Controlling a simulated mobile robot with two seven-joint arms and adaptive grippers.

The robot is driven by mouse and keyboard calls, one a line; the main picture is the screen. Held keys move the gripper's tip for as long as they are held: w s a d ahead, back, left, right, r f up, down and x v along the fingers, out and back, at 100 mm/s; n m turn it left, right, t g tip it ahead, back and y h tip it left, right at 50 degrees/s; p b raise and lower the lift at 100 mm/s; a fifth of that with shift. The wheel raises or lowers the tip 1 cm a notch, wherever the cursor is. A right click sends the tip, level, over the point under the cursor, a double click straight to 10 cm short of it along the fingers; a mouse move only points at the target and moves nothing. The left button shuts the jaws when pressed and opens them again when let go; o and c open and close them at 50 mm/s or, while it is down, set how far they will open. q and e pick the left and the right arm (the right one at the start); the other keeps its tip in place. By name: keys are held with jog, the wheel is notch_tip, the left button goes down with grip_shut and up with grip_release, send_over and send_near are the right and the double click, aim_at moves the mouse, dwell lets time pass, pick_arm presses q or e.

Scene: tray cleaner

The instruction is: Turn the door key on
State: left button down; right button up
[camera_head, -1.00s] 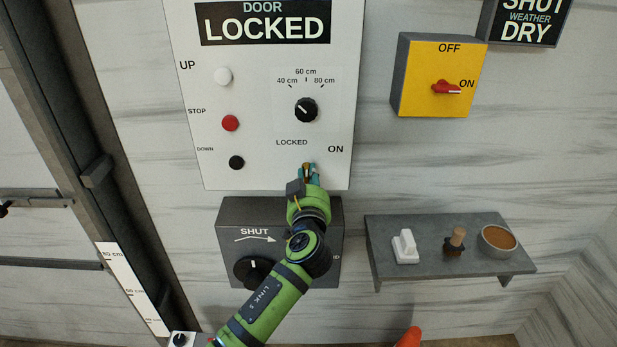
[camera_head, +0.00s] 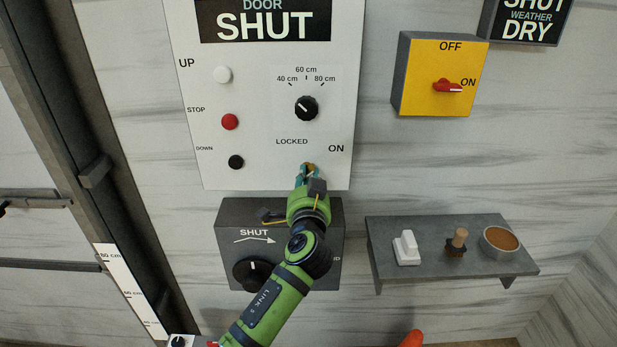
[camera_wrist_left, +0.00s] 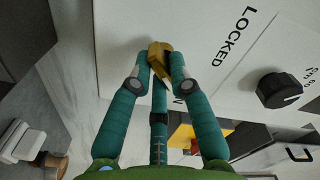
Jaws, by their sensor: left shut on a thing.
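The door key (camera_wrist_left: 160,55), a brass-coloured piece, sits at the lower part of the white control panel (camera_head: 270,165), between the LOCKED and ON labels. My left gripper (camera_head: 306,172) is shut on the key at the panel face. In the left wrist view the teal fingers (camera_wrist_left: 158,75) close around the key from both sides. The key's slot is hidden behind the fingers. The display (camera_head: 264,22) at the top of the panel reads DOOR SHUT. My right gripper is not in view.
The panel has white (camera_head: 222,75), red (camera_head: 230,122) and black (camera_head: 236,162) buttons and a height dial (camera_head: 306,108). A grey SHUT box (camera_head: 232,215) is behind my left arm. A yellow switch box (camera_head: 430,95) and small shelf (camera_head: 385,225) are right.

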pick_arm(q)
jog(key=shift+m, duration=1.2)
jog(key=c, duration=1.1)
grip_release()
jog(key=shift+c, duration=0.2)
jog(key=s, duration=1.2)
